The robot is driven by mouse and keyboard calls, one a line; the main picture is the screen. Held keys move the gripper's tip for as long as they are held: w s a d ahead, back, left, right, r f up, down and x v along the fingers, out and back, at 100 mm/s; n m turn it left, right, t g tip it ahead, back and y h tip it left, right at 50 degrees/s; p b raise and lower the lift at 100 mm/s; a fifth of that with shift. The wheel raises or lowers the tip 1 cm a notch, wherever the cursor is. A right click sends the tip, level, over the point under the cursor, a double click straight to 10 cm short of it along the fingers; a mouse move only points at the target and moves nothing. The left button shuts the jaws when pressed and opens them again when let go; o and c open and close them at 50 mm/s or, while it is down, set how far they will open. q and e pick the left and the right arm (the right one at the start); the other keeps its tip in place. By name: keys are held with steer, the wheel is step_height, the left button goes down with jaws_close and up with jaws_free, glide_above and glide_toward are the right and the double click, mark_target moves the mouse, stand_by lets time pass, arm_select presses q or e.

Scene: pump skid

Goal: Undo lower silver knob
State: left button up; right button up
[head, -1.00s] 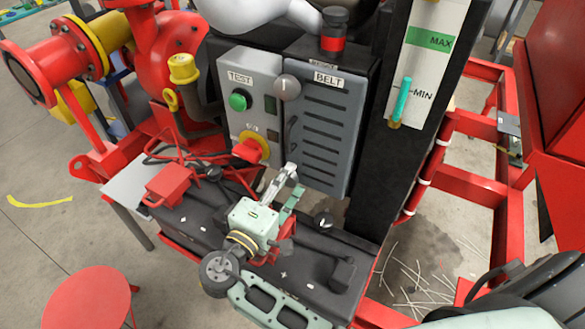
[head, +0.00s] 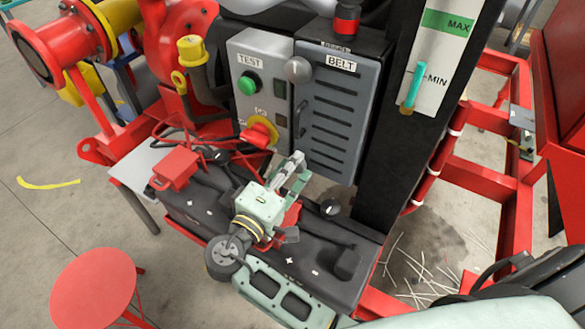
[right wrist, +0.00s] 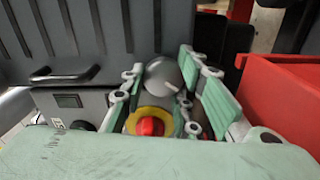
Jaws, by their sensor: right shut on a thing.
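My right gripper (head: 293,168) reaches up to the lower left edge of the grey BELT cover (head: 332,115). In the right wrist view its pale green fingers (right wrist: 160,83) stand on both sides of the round lower silver knob (right wrist: 163,76), shut on it. That knob is hidden behind the gripper in the head view. The upper silver knob (head: 298,69) sits at the cover's upper left edge with nothing on it. My left gripper is not in view.
The control box with a green button (head: 246,86) and a red-yellow switch (head: 260,132) stands left of the cover; the switch (right wrist: 150,126) is close beside my fingers. A black post (head: 393,130) rises at the right. A red stool (head: 92,287) stands lower left.

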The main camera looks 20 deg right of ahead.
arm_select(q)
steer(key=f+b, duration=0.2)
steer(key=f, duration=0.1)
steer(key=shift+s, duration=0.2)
arm_select(e)
steer(key=shift+d+r+m, duration=0.1)
steer(key=shift+r+m, duration=0.15)
steer(key=shift+m, duration=0.95)
steer(key=o, duration=1)
steer(key=shift+s, duration=0.1)
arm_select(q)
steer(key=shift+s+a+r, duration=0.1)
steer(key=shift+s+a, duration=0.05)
arm_select(e)
steer(key=shift+o, duration=0.2)
steer(key=shift+f, duration=0.1)
